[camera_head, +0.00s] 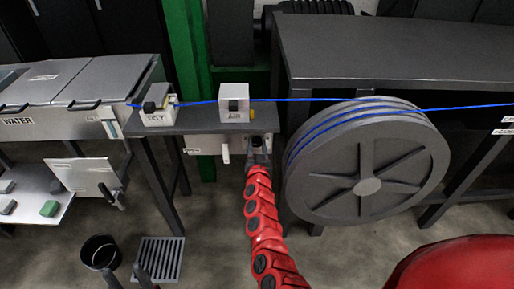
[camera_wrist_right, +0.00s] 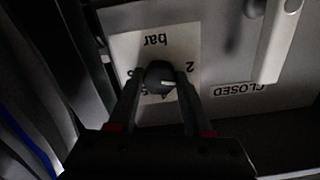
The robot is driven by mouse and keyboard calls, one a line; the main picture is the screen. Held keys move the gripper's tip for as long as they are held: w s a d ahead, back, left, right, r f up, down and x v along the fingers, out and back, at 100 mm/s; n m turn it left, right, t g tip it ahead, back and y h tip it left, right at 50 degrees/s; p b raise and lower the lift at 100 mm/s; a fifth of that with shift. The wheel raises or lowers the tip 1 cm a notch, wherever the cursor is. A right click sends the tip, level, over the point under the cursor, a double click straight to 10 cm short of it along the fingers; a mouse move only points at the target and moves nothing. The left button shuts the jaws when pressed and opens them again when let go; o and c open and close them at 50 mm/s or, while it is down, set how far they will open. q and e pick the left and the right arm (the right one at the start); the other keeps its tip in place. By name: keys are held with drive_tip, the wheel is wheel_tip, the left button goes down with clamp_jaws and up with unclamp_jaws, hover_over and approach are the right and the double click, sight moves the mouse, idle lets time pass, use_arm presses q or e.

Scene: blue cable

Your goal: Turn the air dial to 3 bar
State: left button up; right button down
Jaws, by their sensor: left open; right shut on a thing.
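The air dial is a small black knob (camera_wrist_right: 160,76) on a white scale plate (camera_wrist_right: 126,48), seen upside down in the right wrist view. The plate reads "bar", with a 2 to the right of the knob; other numbers are partly hidden by the fingers. A white mark on the knob points right, toward the 2 side. My right gripper (camera_wrist_right: 160,88) is shut on the knob, one finger on each side. In the head view this gripper (camera_head: 258,154) is at the panel under the shelf. My left gripper (camera_head: 127,274) is open and empty, low at the left.
A CLOSED label (camera_wrist_right: 238,92) and a pale lever (camera_wrist_right: 283,35) are beside the dial. A box marked AIR (camera_head: 235,115) and a felt box (camera_head: 158,117) stand on the shelf. A blue cable (camera_head: 200,102) runs to a large grey reel (camera_head: 330,190) at right.

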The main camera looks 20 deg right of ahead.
drive_tip(key=m+b, duration=0.1)
drive_tip(key=m, duration=0.3)
drive_tip(key=shift+f+b, duration=0.15)
drive_tip(key=shift+b, duration=0.15)
drive_tip(key=shift+m+b, duration=0.3)
drive_tip(key=shift+m, duration=0.6)
drive_tip(key=shift+c, duration=1.6)
unclamp_jaws()
drive_tip(key=b+v, duration=0.2)
drive_tip(key=v, duration=1.5)
drive_tip(key=shift+s+r, duration=0.2)
drive_tip(key=shift+r, duration=0.05)
